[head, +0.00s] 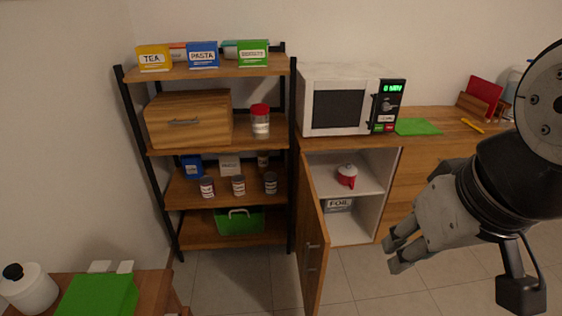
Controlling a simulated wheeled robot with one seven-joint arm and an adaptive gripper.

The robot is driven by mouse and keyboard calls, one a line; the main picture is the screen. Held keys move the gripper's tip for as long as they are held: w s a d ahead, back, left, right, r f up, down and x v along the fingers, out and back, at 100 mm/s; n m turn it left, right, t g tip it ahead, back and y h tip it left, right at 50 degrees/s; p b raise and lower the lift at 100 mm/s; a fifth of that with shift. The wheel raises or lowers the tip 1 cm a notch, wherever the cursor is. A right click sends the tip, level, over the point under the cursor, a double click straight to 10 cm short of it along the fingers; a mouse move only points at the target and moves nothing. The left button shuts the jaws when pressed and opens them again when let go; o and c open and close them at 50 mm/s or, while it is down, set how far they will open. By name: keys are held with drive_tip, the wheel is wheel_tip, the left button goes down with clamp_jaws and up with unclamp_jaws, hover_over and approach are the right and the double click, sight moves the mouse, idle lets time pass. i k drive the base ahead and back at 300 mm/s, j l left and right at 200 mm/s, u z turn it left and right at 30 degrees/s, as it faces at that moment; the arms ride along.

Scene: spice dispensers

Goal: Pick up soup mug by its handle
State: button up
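A small red mug-like vessel with a white top (347,176) stands on the upper shelf inside the open cabinet under the microwave. It is the likeliest soup mug, but it is small in view and its handle is not clear. My gripper (391,255) is at the right, in front of the cabinet and lower in the picture than the red vessel. Its fingers point left, with a gap between them and nothing held. It is well apart from the vessel.
The cabinet door (311,245) stands open at the left of the opening. A box marked FOIL (339,204) is below the vessel. A microwave (340,101) is on the counter. A shelf rack (222,137) stands left. A table with a white pot (28,290) is bottom left.

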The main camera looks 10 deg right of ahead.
sight(342, 180)
drive_tip(key=i+l+u, duration=0.1)
drive_tip(key=l, duration=0.45)
drive_tip(key=i+l+u, duration=0.1)
drive_tip(key=i+l, duration=0.15)
drive_tip(key=l, duration=0.3)
drive_tip(key=i+l+u, duration=0.1)
drive_tip(key=l, duration=0.45)
drive_tip(key=i+l+u, duration=0.1)
drive_tip(key=l, duration=0.45)
drive_tip(key=i+l+u, duration=0.1)
drive_tip(key=l, duration=0.5)
drive_tip(key=i+l+u, duration=0.1)
drive_tip(key=l, duration=0.45)
